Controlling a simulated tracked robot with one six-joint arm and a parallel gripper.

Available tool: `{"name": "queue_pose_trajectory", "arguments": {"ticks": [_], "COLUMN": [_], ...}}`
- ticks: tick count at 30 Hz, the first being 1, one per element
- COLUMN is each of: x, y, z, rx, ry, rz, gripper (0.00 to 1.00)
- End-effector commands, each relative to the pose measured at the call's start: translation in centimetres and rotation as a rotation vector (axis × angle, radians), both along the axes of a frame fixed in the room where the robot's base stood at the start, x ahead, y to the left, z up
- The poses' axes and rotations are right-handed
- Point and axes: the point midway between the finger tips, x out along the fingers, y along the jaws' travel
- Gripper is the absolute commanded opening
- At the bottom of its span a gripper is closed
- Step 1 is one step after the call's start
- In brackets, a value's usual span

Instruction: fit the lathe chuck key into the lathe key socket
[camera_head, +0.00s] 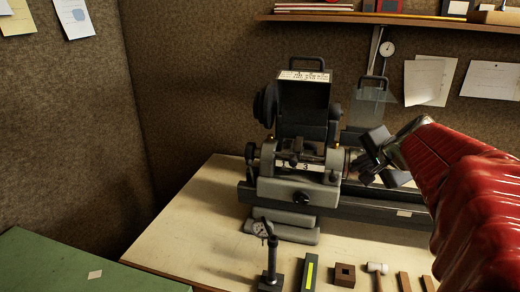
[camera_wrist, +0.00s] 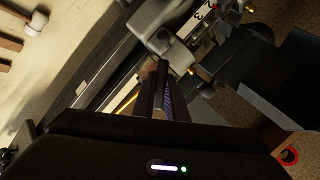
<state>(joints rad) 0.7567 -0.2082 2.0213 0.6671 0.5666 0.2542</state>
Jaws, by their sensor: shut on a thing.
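The grey lathe (camera_head: 285,190) stands on the pale bench, with a numbered white band across its headstock. My gripper (camera_head: 372,168) is at the right end of the headstock, over the lathe bed. In the wrist view my gripper (camera_wrist: 164,98) is shut on a dark rod-like piece, which I take to be the lathe chuck key (camera_wrist: 161,72). The key's far end points at a rounded grey part of the lathe (camera_wrist: 178,60). I cannot tell whether they touch. The key socket itself is not clearly visible; the key and gripper hide that area.
A dial gauge on a stand (camera_head: 270,255), a block with a yellow strip (camera_head: 310,272), a brown block with a hole (camera_head: 345,274) and a small mallet (camera_head: 377,269) are along the bench front. A shelf (camera_head: 390,18) runs above. The bench's left part is clear.

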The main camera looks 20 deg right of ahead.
Motion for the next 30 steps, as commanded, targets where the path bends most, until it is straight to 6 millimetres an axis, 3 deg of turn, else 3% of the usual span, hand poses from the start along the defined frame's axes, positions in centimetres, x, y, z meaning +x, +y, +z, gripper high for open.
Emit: {"name": "queue_pose_trajectory", "arguments": {"ticks": [22, 23, 27, 30], "x": [1.2, 1.1, 1.1, 1.1], "y": [-0.7, -0.7, -0.7, -0.7], "z": [-0.8, -0.8, -0.7, -0.7], "rx": [0.0, 0.0, -0.001, -0.001], "ry": [0.0, 0.0, 0.0, 0.0], "rz": [0.001, 0.001, 0.001, 0.001], "gripper": [0.0, 0.1, 0.0, 0.0]}}
